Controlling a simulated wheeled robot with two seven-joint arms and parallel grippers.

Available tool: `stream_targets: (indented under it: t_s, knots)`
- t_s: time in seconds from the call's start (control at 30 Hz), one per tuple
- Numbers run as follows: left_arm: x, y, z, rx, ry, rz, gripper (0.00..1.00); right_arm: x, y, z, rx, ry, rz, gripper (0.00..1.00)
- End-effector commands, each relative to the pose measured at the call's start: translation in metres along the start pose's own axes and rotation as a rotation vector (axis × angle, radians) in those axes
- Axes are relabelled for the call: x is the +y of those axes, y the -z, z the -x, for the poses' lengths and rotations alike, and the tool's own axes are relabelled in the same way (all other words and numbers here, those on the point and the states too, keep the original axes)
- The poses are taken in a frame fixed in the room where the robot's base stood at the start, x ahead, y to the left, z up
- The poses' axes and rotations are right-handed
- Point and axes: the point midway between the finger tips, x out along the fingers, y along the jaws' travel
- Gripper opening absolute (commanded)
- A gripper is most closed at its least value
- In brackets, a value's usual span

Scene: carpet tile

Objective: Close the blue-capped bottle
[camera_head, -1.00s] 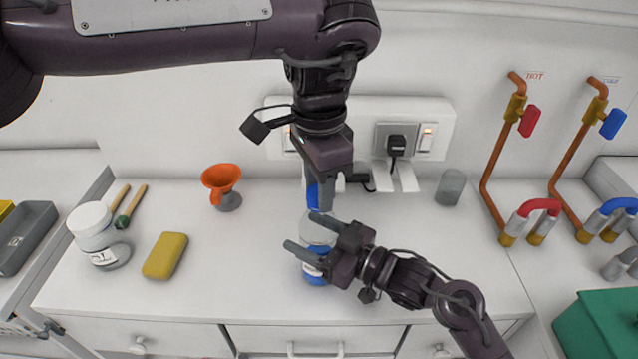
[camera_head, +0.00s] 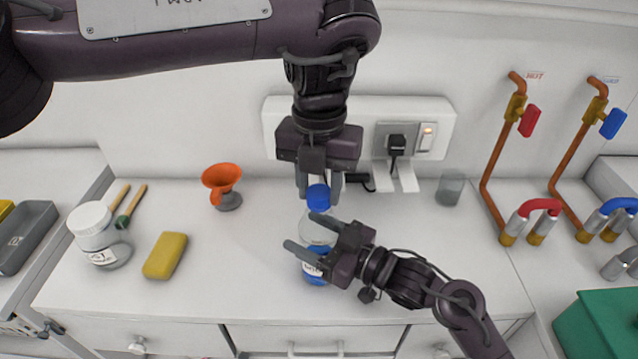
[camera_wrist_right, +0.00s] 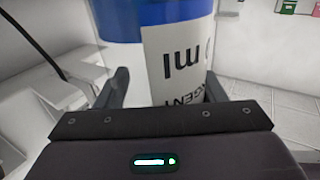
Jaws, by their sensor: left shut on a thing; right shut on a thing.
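The bottle (camera_head: 319,232) is upright on the counter, pale above with a blue band and a white label lower down. The right wrist view shows its lettered label (camera_wrist_right: 178,65) close up. My right gripper (camera_head: 304,236) is shut around the bottle from the right, one finger on each side. My left gripper (camera_head: 319,190) points down from above and is shut on the blue cap (camera_head: 318,199). The cap is over the bottle's top. I cannot tell whether it sits on the neck, as the neck is hidden.
A white-lidded jar (camera_head: 96,232), a yellow sponge (camera_head: 165,255) and an orange funnel (camera_head: 222,180) stand to the left. A small clear glass (camera_head: 450,188) is at the back right. A socket panel (camera_head: 432,112) with a plug and cable is behind.

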Motion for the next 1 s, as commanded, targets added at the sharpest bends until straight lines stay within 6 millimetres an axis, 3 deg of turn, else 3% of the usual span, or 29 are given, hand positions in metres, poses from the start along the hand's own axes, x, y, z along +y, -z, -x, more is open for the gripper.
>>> stream_targets:
  t_s: [0.3, 0.43, 0.57, 0.6, 0.73, 1.0]
  knots:
    - [0.0009, -0.0011, 0.0, -0.004, -0.003, -0.71, 0.07, -0.001, 0.0002, 0.0001, 0.001, 0.003, 0.003, 0.0]
    - [0.0008, -0.001, -0.0001, -0.004, -0.003, -0.92, 0.07, -0.0012, 0.0002, 0.0001, 0.001, 0.003, 0.003, 0.0]
    - [0.0007, -0.0011, -0.0001, -0.004, -0.003, -0.906, 0.07, -0.0013, 0.0002, 0.0, 0.001, 0.004, 0.003, 0.0]
    - [0.0007, -0.0011, -0.0001, -0.004, -0.003, -0.905, 0.37, -0.0013, 0.0002, 0.0, 0.001, 0.004, 0.003, 0.0]
    - [0.0003, -0.0008, -0.0002, -0.003, -0.002, -0.905, 0.54, -0.0011, 0.0001, 0.0, 0.0, 0.003, 0.002, 0.0]
    - [-0.0002, -0.0003, 0.0001, -0.002, 0.0, -0.905, 0.56, -0.0006, 0.0001, 0.0, 0.0, 0.002, 0.001, 0.0]
